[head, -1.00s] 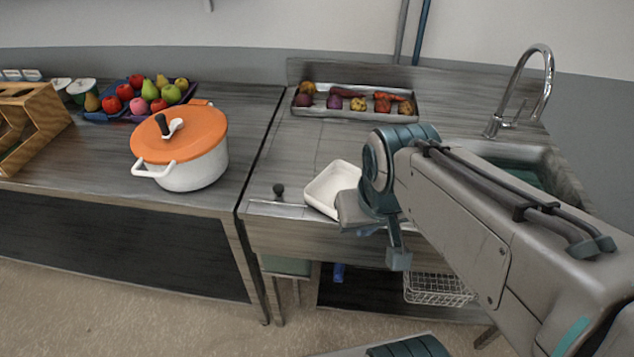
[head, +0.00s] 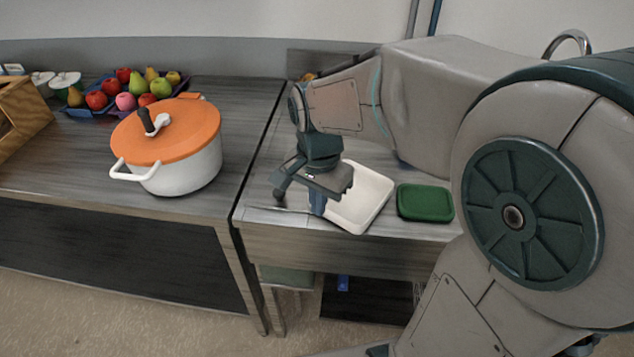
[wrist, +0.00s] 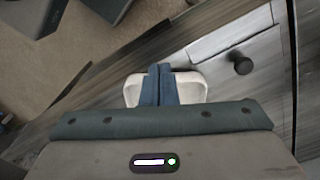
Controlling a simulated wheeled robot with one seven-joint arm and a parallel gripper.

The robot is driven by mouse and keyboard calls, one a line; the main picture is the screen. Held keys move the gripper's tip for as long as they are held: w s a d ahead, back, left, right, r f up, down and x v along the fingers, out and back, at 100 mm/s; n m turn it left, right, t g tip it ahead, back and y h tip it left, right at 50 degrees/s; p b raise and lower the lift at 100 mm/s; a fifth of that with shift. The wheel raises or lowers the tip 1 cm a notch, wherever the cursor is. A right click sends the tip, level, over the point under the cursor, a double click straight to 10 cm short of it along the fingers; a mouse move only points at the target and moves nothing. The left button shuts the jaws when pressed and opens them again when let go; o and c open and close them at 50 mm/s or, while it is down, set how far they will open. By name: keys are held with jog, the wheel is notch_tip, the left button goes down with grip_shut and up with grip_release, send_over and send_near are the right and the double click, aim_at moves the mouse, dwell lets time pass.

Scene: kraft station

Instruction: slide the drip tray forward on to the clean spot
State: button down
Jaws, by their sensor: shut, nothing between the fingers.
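The drip tray looks to be the shallow white rectangular tray (head: 368,198) on the counter near its front edge. My gripper (head: 318,207) is shut and empty, pointing down at the tray's left side in the head view, hiding part of it. In the wrist view the two blue fingers (wrist: 159,85) are together, with the white tray (wrist: 191,88) showing on both sides of them. I cannot tell whether they touch it. A pale rectangular patch (wrist: 222,36) lies on the counter beside a dark knob (wrist: 242,64); I cannot tell whether it is the clean spot.
A green dish (head: 425,203) sits just right of the tray. A white pot (head: 185,172) with an orange lid stands on the left counter, with a fruit tray (head: 118,107) behind it. The faucet (head: 568,42) is mostly hidden by my arm.

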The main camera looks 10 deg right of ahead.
aim_at(328, 227)
notch_tip(328, 227, down, 9)
jog(key=shift+r, duration=0.2)
jog(key=shift+w+d+f+p, duration=0.25)
jog(key=shift+w+d+p, duration=0.15)
jog(key=shift+w+d, duration=1.05)
jog(key=shift+w, duration=0.1)
